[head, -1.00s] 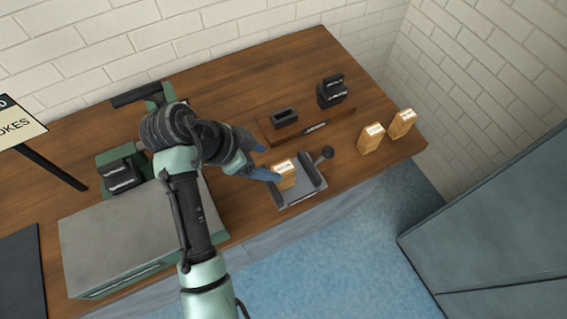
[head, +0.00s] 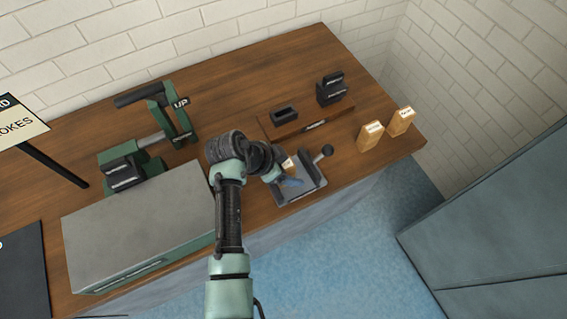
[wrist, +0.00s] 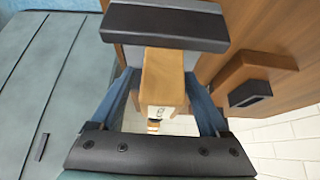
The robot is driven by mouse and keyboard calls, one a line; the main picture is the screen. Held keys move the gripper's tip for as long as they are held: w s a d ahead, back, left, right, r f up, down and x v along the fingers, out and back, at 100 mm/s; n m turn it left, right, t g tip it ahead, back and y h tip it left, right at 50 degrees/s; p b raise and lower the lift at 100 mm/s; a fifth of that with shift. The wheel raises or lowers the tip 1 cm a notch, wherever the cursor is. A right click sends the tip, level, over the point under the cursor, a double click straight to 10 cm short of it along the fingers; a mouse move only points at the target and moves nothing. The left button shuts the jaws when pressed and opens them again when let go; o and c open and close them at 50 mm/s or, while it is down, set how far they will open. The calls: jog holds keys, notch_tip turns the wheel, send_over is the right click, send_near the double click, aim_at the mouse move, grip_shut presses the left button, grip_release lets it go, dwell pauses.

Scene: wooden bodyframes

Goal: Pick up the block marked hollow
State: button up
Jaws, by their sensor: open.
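A wooden block (head: 288,163) with a pale label stands in a dark grey fixture (head: 313,190) with a ball-knobbed lever. My gripper (head: 290,179) is at this block and partly hides it in the head view. In the wrist view the block (wrist: 165,72) lies between my two open blue fingers (wrist: 160,82). I cannot tell whether either finger touches it. Two more labelled wooden blocks stand to the right, one nearer (head: 370,137) and one at the corner (head: 401,122). All the labels are too small or cut off to read, so I cannot tell which says hollow.
A green press (head: 155,140) and a grey-topped box (head: 140,225) are on the left. The table's front edge is close to the fixture.

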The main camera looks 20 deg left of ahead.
jog(key=shift+f, duration=0.1)
grip_shut()
dwell(0.3)
